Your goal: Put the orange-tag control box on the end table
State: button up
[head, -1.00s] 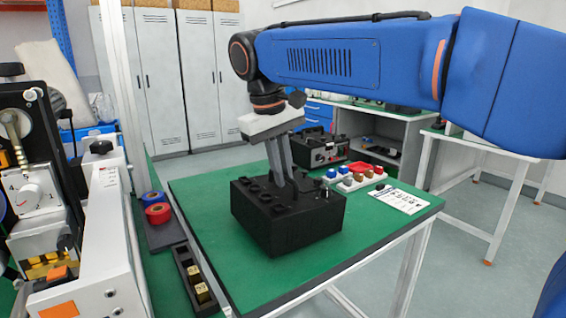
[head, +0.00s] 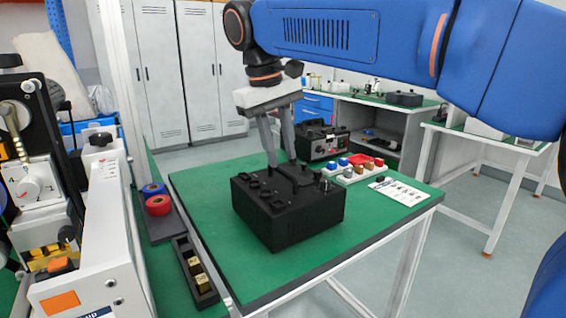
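A black control box (head: 290,217) with a raised handle and several knobs on top sits flat on the green-topped end table (head: 210,190). No orange tag shows on the sides of it that I see. My gripper (head: 283,163) points down over the far part of the box, its two grey fingers apart with a gap between them. The fingertips are close to the handle; I cannot tell whether they still touch it.
A second black box (head: 318,141) with a panel stands behind. Colored parts in a white tray (head: 350,172) and a printed card (head: 397,190) lie at the table's right. A white machine with an orange label (head: 60,303) and tape rolls (head: 157,204) are at left.

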jog(key=v, duration=0.8)
jog(key=s+d+f+m+t+y, duration=0.1)
jog(key=s+d+f+m, duration=0.15)
jog(key=d+f, duration=0.55)
jog(key=s+d+f+m+y, duration=0.1)
jog(key=s+d+f, duration=0.35)
jog(key=d, duration=0.85)
jog(key=s+d+f+m, duration=0.1)
jog(key=s+d+f, duration=0.2)
jog(key=f, duration=0.4)
jog(key=s+d+f+m+t, duration=0.1)
jog(key=s+d+f, duration=0.3)
jog(key=f, duration=0.3)
jog(key=s+d+f+m+t, duration=0.1)
jog(key=s+d+f, duration=0.2)
jog(key=s+f, duration=0.2)
notch_tip(320, 180, down, 3)
jog(key=shift+s+d+r, duration=0.15)
jog(key=shift+s+d, duration=0.25)
